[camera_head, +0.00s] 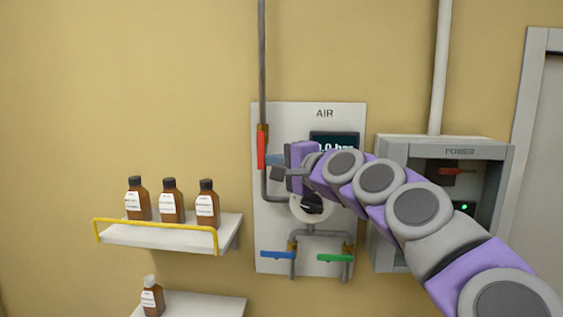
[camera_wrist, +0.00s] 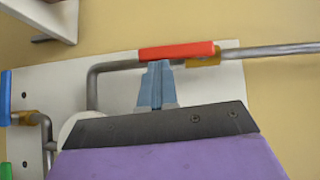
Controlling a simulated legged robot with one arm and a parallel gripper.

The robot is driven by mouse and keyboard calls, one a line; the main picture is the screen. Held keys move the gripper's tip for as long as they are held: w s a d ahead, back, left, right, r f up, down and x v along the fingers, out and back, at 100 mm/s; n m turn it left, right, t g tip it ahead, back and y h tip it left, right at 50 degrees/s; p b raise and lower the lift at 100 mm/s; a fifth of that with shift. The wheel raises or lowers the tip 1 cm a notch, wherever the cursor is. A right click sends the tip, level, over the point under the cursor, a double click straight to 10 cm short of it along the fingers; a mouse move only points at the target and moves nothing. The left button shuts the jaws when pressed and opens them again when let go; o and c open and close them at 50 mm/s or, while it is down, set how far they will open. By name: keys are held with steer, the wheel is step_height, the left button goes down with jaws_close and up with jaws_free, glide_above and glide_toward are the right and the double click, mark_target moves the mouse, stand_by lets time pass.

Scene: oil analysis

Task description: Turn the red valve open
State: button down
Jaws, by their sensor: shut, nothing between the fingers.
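The red valve handle (camera_head: 261,149) hangs along the vertical grey pipe on the left of the white AIR panel (camera_head: 280,225). In the wrist view the red handle (camera_wrist: 177,51) lies along the pipe, just beyond my fingertips. My gripper (camera_head: 270,160) is at the panel, right next to the handle's lower part. In the wrist view my gripper (camera_wrist: 155,66) has its blue-grey fingers together, with nothing seen between them. Its tips appear to meet the handle's edge; I cannot tell whether they touch. My arm hides part of the gauge display and the panel's right side.
Below are a black knob (camera_head: 312,204), a blue valve handle (camera_head: 277,254) and a green one (camera_head: 335,258). A grey POWER box (camera_head: 390,150) stands right of the panel. A shelf (camera_head: 150,236) with brown bottles (camera_head: 172,200) is on the left.

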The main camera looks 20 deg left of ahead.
steer(key=shift+s+a+f+m+y+b, duration=0.1)
steer(key=shift+a+f+m+y+b, duration=0.05)
steer(key=shift+m+y+b, duration=0.2)
